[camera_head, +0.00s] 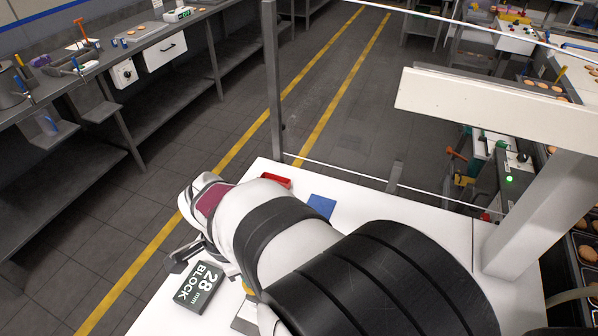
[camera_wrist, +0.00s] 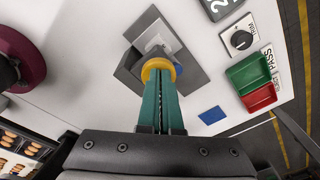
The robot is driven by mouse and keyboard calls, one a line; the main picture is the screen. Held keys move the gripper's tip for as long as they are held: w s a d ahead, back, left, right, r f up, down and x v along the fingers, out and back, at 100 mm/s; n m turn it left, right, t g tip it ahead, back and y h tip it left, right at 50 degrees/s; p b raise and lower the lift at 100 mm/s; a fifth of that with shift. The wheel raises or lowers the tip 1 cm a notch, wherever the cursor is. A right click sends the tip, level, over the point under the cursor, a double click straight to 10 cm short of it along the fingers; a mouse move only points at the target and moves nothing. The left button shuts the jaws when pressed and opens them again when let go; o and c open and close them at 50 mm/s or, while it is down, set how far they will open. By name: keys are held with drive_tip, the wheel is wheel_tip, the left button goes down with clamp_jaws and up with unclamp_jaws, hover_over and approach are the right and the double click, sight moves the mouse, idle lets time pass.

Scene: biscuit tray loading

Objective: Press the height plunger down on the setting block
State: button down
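The setting block (camera_wrist: 190,68) is a dark grey base with a paler metal part on top, in the upper middle of the wrist view. The yellow round plunger top (camera_wrist: 158,66) stands at it. My gripper (camera_wrist: 159,80) has its two teal fingers together, with only a thin dark line between them. Their tips meet the yellow top in the picture; whether they touch it or how far it is pressed, I cannot tell. In the head view my arm hides most of the block, and a bit of yellow (camera_head: 248,288) shows beside the arm.
A dark box reading "BLOCK 28 mm" (camera_head: 200,288) sits at the white table's front left. A dial (camera_wrist: 241,40), a green tray (camera_wrist: 248,73) and a red tray (camera_wrist: 262,97) lie right of the block in the wrist view. A blue pad (camera_wrist: 212,115) is nearby.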

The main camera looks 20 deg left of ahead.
drive_tip(key=f, duration=0.3)
drive_tip(key=shift+s+f, duration=0.1)
drive_tip(key=shift+s, duration=0.15)
drive_tip(key=shift+s+a+r, duration=0.25)
drive_tip(key=shift+s+a, duration=0.25)
drive_tip(key=shift+s, duration=0.05)
drive_tip(key=shift+s+a+r, duration=0.2)
drive_tip(key=shift+s+a, duration=0.3)
wheel_tip(320, 180, up, 18)
drive_tip(key=n+t, duration=0.1)
drive_tip(key=shift+a, duration=0.4)
drive_tip(key=shift+w+f, duration=0.1)
drive_tip(key=shift+w, duration=0.05)
drive_tip(key=w+d+f+n+g, duration=0.1)
drive_tip(key=w+d+g, duration=0.15)
drive_tip(key=d, duration=1.45)
drive_tip(key=s+d+f+y, duration=0.1)
drive_tip(key=s+d+f, duration=0.2)
drive_tip(key=d, duration=0.3)
drive_tip(key=s+d+f+n+y, duration=0.1)
drive_tip(key=s+d+f, duration=0.3)
drive_tip(key=s+d, duration=0.2)
drive_tip(key=shift+s+d+f+n, duration=0.15)
drive_tip(key=shift+d+f+n, duration=0.15)
drive_tip(key=shift+d, duration=0.2)
